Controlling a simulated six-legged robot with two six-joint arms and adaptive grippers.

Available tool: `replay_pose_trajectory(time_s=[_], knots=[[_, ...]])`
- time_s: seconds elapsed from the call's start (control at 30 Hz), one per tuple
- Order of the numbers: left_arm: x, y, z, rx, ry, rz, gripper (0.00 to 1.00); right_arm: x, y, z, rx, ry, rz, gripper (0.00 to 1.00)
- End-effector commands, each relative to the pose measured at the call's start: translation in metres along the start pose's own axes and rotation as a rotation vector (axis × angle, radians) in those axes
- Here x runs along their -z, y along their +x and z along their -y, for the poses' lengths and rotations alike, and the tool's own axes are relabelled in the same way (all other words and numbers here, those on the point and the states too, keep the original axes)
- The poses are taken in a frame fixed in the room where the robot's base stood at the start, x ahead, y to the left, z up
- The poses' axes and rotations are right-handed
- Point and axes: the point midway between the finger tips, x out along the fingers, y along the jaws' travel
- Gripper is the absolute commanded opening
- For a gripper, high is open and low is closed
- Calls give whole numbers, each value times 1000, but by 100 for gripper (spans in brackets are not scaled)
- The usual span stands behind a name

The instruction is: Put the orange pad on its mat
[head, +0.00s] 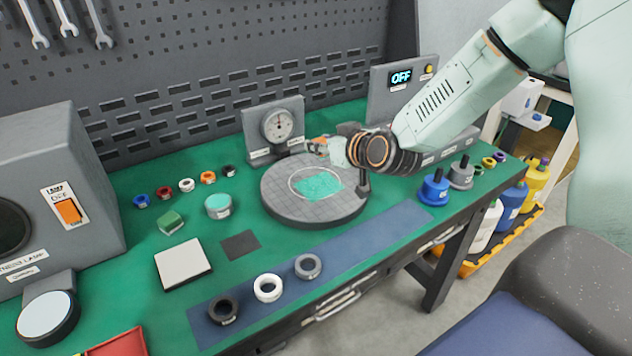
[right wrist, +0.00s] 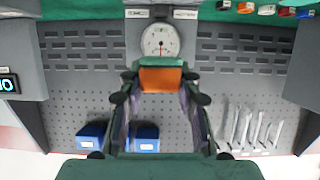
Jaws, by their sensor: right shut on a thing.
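My right gripper (head: 328,147) is above the back part of the round grey plate, in front of the dial gauge. In the right wrist view its fingers (right wrist: 161,95) are shut on the orange pad (right wrist: 162,79), which shows as an orange block between the fingertips. In the head view the pad is small and mostly hidden by the gripper. A dark square mat (head: 240,245) lies bare on the green table, left of the round plate and well away from the gripper. I cannot tell whether it is the pad's own mat. My left gripper is not in view.
The round plate (head: 290,208) carries a turquoise patch (head: 318,186). The dial gauge (head: 278,125) stands close behind. A green block (head: 171,222), a turquoise-topped jar (head: 218,206), a white-topped square (head: 183,264) and several rings surround the dark mat. Blue and grey weights (head: 434,188) stand right.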

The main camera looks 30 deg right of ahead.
Motion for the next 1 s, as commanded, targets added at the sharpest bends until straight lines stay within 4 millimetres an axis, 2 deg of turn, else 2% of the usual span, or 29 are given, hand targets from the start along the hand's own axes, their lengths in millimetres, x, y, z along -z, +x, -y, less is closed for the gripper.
replay_pose_trajectory(time_s=[0.1, 0.2, 0.47, 0.7, 1.0], knots=[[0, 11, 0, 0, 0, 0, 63, -25, 9, 0, 5, -4, 5, 0], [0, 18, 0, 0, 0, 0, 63, -41, 16, 1, 6, -4, 5, 0], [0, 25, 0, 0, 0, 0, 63, -59, 24, 1, 6, -2, 2, 0], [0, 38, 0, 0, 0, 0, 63, -89, 36, 1, 8, -4, 3, 0], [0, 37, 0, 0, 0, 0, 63, -90, 37, 1, 8, -2, 1, 0]])
